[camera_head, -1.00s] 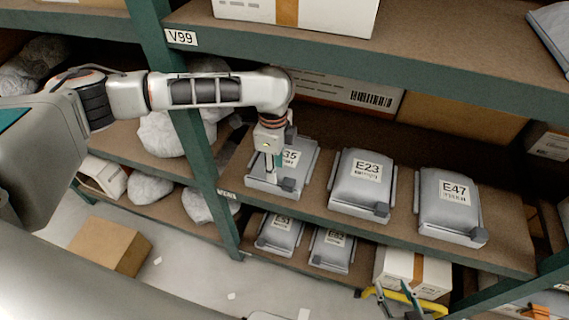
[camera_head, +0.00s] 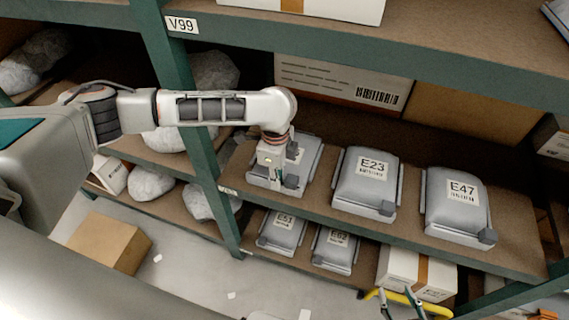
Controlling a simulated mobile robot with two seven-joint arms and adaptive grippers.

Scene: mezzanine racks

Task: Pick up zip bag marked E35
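The grey zip bag E35 (camera_head: 308,160) lies on the middle shelf, leftmost of the row beside the green upright. My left gripper (camera_head: 280,180) points down over its middle and left part and hides its label. The gripper looks very close to the bag or touching it; its fingers are partly hidden, and I cannot tell whether they hold anything.
Grey bags E23 (camera_head: 367,185) and E47 (camera_head: 457,208) lie to the right. The upper shelf edge (camera_head: 400,62) and green upright (camera_head: 190,130) are close to my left arm.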

